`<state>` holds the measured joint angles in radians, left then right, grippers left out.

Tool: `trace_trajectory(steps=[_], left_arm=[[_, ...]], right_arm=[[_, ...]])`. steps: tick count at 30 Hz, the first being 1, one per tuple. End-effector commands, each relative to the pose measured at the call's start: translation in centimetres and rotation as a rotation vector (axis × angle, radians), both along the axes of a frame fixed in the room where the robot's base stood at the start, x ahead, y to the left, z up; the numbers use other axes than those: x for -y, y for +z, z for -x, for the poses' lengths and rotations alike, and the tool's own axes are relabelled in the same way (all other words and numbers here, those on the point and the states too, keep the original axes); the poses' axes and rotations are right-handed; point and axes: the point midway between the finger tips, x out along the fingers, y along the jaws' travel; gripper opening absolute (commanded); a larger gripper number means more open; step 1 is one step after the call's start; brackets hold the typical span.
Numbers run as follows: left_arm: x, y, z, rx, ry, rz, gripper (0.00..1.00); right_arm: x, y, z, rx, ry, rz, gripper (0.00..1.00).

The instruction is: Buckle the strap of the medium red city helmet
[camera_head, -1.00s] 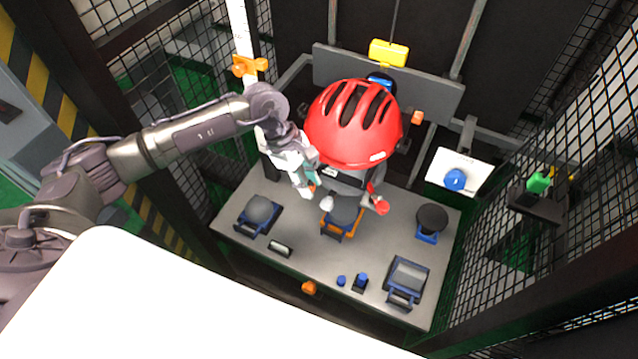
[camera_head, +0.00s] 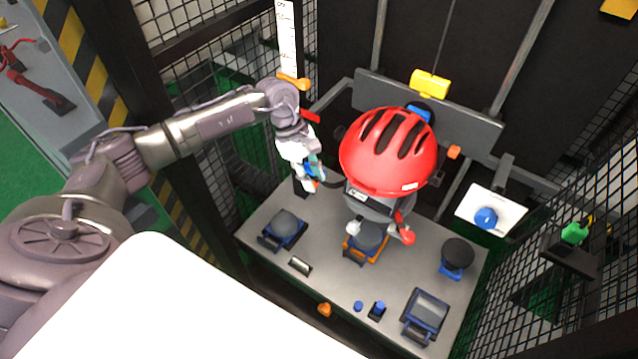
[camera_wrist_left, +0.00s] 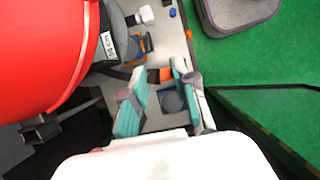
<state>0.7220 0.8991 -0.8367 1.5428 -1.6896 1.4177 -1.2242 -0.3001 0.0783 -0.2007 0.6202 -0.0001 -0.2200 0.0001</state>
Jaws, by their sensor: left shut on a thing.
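The red helmet (camera_head: 388,150), with dark vents, sits upright on a grey headform (camera_head: 378,205); it fills the left of the left wrist view (camera_wrist_left: 40,50). My left gripper (camera_head: 314,180) is left of the helmet, below its rim. It is shut on the end of a dark strap (camera_wrist_left: 112,70) that runs out from under the helmet; an orange piece (camera_wrist_left: 158,75) shows between the fingertips (camera_wrist_left: 164,80). A white end piece (camera_head: 353,228) hangs below the headform, on a dark strap in the left wrist view (camera_wrist_left: 146,14). My right gripper is out of view.
The grey table (camera_head: 330,275) carries several blue-based fixtures and small blue parts. An orange-based support (camera_head: 365,243) stands under the headform. A red-ended part (camera_head: 407,237) is right of it. Mesh cage walls (camera_head: 560,220) and dark posts close in both sides.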

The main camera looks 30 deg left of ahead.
Motion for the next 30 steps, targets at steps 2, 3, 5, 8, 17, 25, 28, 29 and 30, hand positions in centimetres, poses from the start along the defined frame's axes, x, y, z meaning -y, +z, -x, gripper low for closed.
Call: trace_trajectory(steps=[2,3,5,8,17,25,28,29,30], left_arm=[[-0.7,0.2,-0.3,0.001,0.001,0.0,0.13],[-1.0,0.3,-0.5,0.0,0.002,0.0,0.13],[-1.5,0.4,-0.7,0.001,0.002,0.0,0.13],[-2.3,0.5,-1.1,0.001,0.003,0.0,0.13],[-4.7,1.0,-2.2,0.001,0.002,0.0,0.13],[-5.4,2.1,-3.8,0.003,-0.001,0.001,0.13],[-5.4,2.7,-4.5,0.003,-0.001,0.002,0.13],[-5.4,2.9,-4.7,0.002,-0.001,0.002,0.13],[-5.4,3.1,-4.9,0.002,0.0,0.002,0.13]], right_arm=[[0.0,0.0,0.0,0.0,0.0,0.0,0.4],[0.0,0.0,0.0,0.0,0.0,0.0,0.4],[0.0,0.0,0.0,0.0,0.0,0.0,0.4],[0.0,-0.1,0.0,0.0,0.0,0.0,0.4],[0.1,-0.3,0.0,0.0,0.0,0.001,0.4],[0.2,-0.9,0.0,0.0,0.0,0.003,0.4],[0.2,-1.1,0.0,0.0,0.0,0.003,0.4],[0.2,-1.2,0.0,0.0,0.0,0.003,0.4],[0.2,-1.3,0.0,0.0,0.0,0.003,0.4]])
